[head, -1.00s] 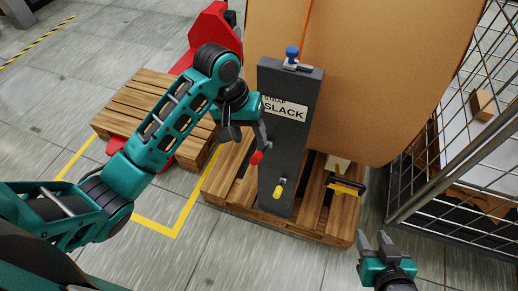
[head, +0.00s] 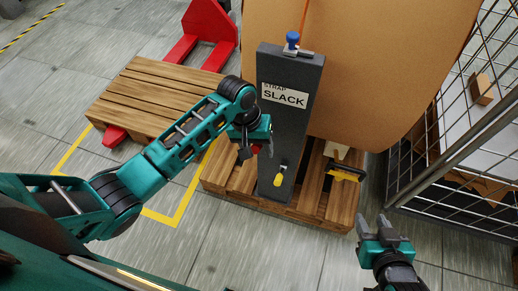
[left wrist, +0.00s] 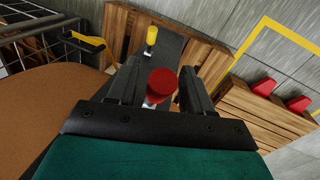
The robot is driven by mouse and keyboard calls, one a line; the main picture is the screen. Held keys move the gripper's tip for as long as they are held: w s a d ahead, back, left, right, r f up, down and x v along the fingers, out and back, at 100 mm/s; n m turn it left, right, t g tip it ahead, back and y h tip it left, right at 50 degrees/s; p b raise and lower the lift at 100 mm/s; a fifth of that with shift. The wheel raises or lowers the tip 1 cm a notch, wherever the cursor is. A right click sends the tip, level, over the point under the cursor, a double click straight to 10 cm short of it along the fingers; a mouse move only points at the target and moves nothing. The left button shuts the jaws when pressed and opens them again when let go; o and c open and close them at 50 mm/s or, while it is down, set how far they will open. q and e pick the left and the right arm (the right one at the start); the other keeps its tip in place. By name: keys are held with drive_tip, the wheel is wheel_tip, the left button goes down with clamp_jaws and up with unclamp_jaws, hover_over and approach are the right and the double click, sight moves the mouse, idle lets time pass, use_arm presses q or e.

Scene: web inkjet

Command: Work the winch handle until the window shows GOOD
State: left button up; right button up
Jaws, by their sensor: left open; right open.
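A dark post (head: 288,120) stands on a wooden pallet. Its window (head: 284,95) reads STRAP SLACK. A red knob (head: 256,149) is at the post's left side, partly hidden by my left gripper. In the left wrist view the red knob (left wrist: 161,82) shows on a pale stem between the two fingers. My left gripper (head: 250,152) is open around the red knob. A yellow-ended handle (head: 278,180) is low on the post's front, and a blue knob (head: 292,39) is on top. My right gripper (head: 384,227) is open and empty at lower right.
A big brown carton (head: 370,70) stands behind the post. A yellow-and-black item (head: 344,173) lies on the pallet's right. A wire cage (head: 450,130) stands at right. Another pallet (head: 150,95) and a red pallet jack (head: 210,30) are at left. The front floor is clear.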

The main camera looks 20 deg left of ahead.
use_arm(q)
drive_tip(key=shift+d+f, duration=0.15)
drive_tip(key=shift+f, duration=0.55)
drive_tip(key=shift+c, duration=0.5)
clamp_jaws()
